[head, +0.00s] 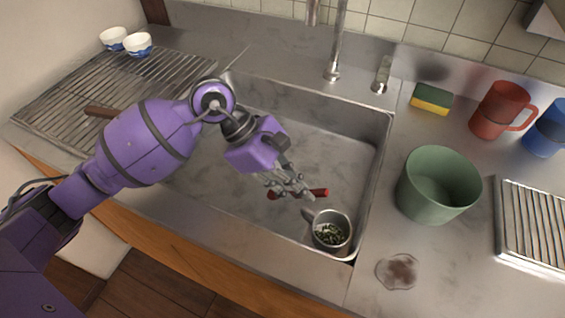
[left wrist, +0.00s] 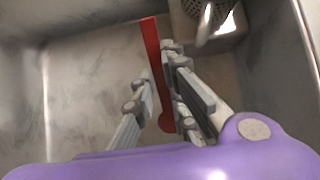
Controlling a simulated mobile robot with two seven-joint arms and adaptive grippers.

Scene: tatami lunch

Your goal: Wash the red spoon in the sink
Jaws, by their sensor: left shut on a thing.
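The red spoon (head: 319,192) is in my left gripper (head: 292,188), over the sink basin. In the left wrist view the red spoon (left wrist: 152,52) runs between the two fingers of my left gripper (left wrist: 163,88), which are shut on it. Its rounded end shows near the palm. The steel sink (head: 345,130) is below and around the gripper. I cannot tell how far the spoon is above the sink floor. The faucet (head: 333,62) stands at the back of the sink. No water shows. My right gripper is not in view.
A strainer cup (head: 342,214) with green bits sits in the sink's front right corner. Two bowls (head: 137,45) stand back left.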

